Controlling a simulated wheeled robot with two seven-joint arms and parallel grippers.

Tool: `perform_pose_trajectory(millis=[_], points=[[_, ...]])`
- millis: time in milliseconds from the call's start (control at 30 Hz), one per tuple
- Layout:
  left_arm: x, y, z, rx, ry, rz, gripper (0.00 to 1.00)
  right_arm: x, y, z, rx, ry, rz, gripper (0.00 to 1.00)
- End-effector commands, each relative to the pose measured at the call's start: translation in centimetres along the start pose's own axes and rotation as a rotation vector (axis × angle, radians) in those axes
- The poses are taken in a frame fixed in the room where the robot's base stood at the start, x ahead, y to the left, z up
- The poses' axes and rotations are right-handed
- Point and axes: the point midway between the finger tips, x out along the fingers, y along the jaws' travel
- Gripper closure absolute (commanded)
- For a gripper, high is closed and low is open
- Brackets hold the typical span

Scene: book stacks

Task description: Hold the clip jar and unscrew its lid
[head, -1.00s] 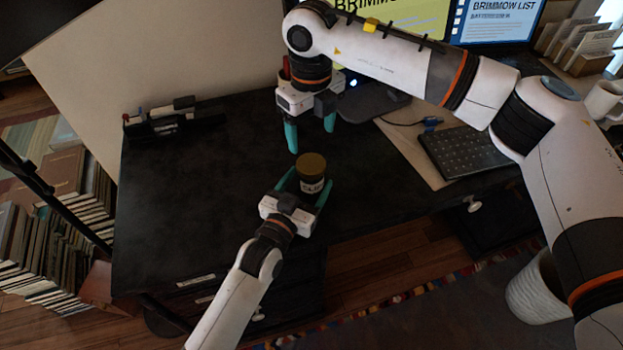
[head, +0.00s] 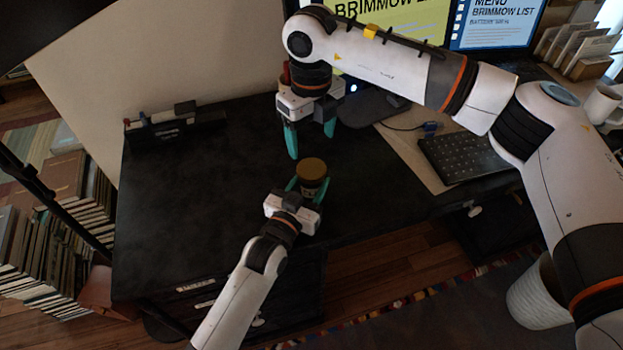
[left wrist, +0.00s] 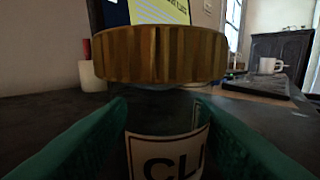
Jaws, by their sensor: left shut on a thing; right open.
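The clip jar (head: 309,187) stands upright on the black desk near its front edge, with its gold-brown ribbed lid (head: 311,168) on top. In the left wrist view the lid (left wrist: 158,54) sits above the jar's pale label (left wrist: 168,152), which reads "CLI". My left gripper (head: 308,190) is shut on the jar, a teal finger on each side below the lid. My right gripper (head: 310,142) is open and empty, pointing down behind the jar and above the desk, apart from the lid.
A keyboard (head: 463,154) and a white mug (head: 601,103) are to the right, with a monitor (head: 497,24) at the back. The desk left of the jar is clear.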

Motion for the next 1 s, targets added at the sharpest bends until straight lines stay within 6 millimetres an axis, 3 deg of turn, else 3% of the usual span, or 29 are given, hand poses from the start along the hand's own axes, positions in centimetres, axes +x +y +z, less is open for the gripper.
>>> perform_pose_trajectory(millis=[133, 267, 700, 833, 1000], points=[[-0.02, 0.01, -0.05, 0.0, 0.001, 0.0, 1.0, -0.05, -0.09, -0.05, 0.096, 0.002, 0.001, 0.28], [-0.02, 0.01, -0.05, 0.0, 0.001, 0.0, 1.0, -0.1, -0.22, -0.11, 0.315, 0.003, 0.003, 0.28], [-0.03, 0.01, -0.08, 0.0, 0.002, 0.0, 1.0, -0.05, -0.14, -0.06, 1.287, 0.002, 0.003, 0.28], [-0.03, 0.01, -0.08, 0.0, 0.002, 0.0, 1.0, -0.03, -0.02, -0.03, 1.46, 0.002, 0.001, 0.28], [-0.03, 0.01, -0.1, 0.0, 0.002, 0.0, 1.0, 0.25, 0.04, -0.01, 1.558, 0.0, 0.0, 0.28]])
